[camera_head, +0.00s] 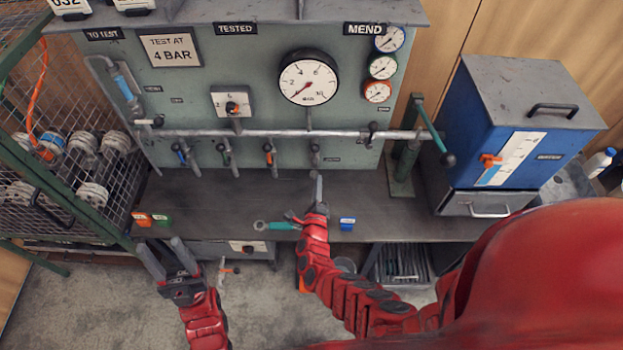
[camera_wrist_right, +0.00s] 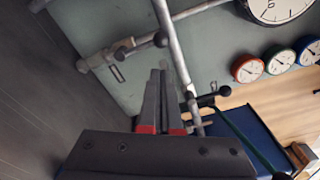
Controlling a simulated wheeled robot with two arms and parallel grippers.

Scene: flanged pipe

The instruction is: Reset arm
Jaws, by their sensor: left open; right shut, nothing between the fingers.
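My left gripper (camera_head: 165,258) is open and empty in the head view, low at the left in front of the bench's front edge. My right gripper (camera_head: 318,182) is shut with nothing in it, above the middle of the bench top. In the right wrist view its closed fingers (camera_wrist_right: 162,100) point toward the panel and the horizontal pipe (camera_wrist_right: 190,12). In the head view that pipe (camera_head: 270,134) runs across the panel below the large gauge (camera_head: 308,82). Several small valves hang below it.
The dark bench top (camera_head: 225,190) is mostly clear. A wire cage (camera_head: 70,150) stands left. A blue tank (camera_head: 510,130) and green post (camera_head: 404,165) stand right.

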